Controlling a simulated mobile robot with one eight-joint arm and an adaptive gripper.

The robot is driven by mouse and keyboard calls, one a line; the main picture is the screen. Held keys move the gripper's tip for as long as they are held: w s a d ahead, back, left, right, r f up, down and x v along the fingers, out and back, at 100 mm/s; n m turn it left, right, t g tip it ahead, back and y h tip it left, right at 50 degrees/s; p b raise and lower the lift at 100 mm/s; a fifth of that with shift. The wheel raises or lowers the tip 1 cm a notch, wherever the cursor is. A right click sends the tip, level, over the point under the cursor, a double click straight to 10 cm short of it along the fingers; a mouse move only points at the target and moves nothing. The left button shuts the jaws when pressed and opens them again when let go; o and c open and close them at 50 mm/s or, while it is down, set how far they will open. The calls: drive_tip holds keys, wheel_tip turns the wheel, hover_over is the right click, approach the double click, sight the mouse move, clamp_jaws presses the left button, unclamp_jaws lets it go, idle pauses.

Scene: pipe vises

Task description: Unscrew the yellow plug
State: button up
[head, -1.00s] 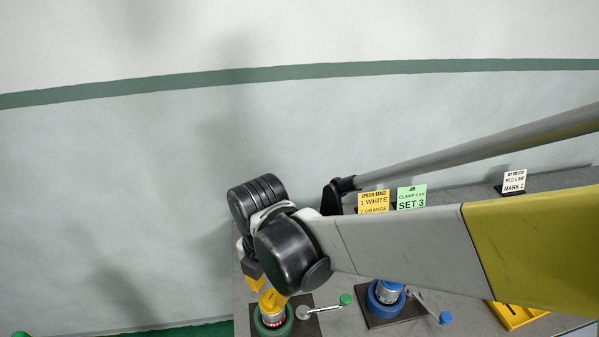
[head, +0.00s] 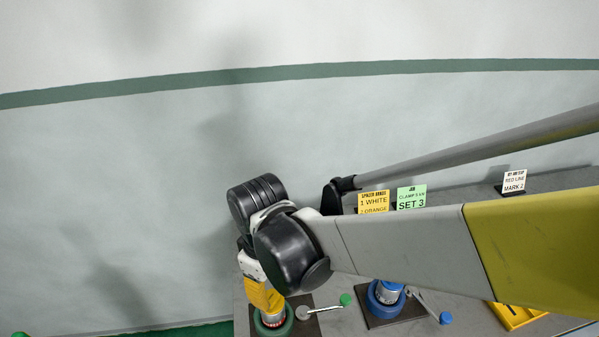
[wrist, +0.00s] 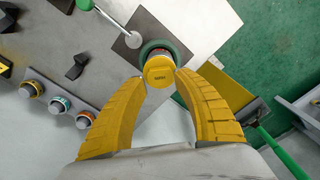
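The yellow plug (wrist: 160,70) shows in the wrist view as a round yellow cap on the end of a pipe. The pipe stands in a green round vise (head: 272,325) on a dark plate, seen at the bottom of the head view. My gripper (wrist: 161,77) has its yellow fingers spread, with one tip on each side of the plug. The tips lie very close to its sides; I cannot tell whether they touch. In the head view my gripper (head: 265,300) is above the green vise, and its fingers hide the plug.
A blue vise (head: 386,297) with a blue-knobbed handle stands to the right. The green vise's handle (head: 325,307) points right. Sign cards (head: 411,197) stand at the back. A yellow tray (head: 516,314) lies farther right. Several ringed knobs (wrist: 59,104) line the wrist view's left side.

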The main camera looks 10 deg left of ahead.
drive_tip(key=m, duration=0.3)
drive_tip(key=shift+m, duration=0.4)
drive_tip(key=m, duration=0.8)
drive_tip(key=shift+m, duration=0.4)
drive_tip(key=m, duration=0.3)
drive_tip(key=shift+m, duration=0.3)
drive_tip(key=shift+f+b, duration=1)
drive_tip(key=shift+f, duration=0.15)
